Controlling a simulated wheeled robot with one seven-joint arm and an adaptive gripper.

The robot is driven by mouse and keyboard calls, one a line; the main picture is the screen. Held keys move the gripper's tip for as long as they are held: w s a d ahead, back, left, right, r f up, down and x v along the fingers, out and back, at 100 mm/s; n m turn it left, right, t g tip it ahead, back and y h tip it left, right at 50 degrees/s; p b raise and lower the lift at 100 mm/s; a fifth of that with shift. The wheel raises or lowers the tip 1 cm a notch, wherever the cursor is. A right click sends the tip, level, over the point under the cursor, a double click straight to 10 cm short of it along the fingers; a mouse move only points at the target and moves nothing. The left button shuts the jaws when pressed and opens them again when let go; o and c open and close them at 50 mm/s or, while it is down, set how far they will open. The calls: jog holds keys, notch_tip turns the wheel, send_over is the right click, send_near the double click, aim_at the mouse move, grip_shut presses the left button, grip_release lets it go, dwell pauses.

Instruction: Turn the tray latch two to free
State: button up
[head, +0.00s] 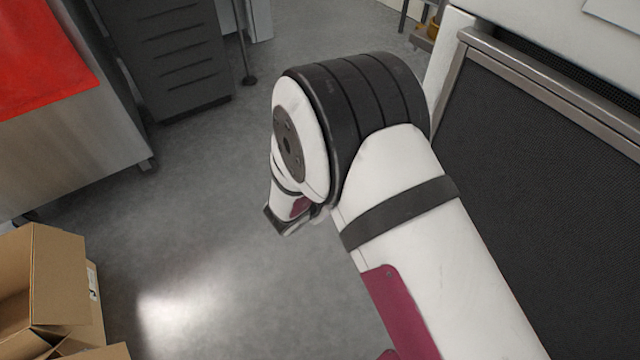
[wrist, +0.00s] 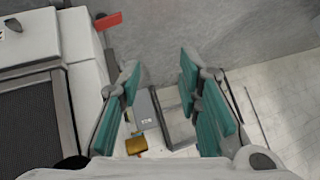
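My gripper (wrist: 158,78) shows in the wrist view with its teal finger pads spread wide apart. Nothing is between the pads; floor and objects farther off show through the gap. In the head view my arm hides most of the gripper. I cannot make out a tray or tray latch for certain in either view. A red tab (wrist: 108,20) on a dark bar stands at the upper left of the wrist view, beside the white machine (wrist: 28,38) and apart from my fingers. I cannot tell whether it is a latch.
The machine's dark mesh panel (head: 545,180) fills the right of the head view, close to my arm. A steel table (head: 75,155) with a red top, a grey drawer cabinet (head: 170,60) and cardboard boxes (head: 55,280) stand left. Open floor (head: 200,220) lies between.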

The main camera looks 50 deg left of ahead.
jog(key=shift+w+a+r+g+y, duration=0.15)
jog(key=shift+w+a+r, duration=0.1)
jog(key=shift+a+r, duration=0.35)
jog(key=shift+w+a+r+g+y, duration=0.15)
jog(key=shift+w+a+r, duration=0.1)
jog(key=shift+r, duration=0.55)
jog(key=shift+s, duration=0.1)
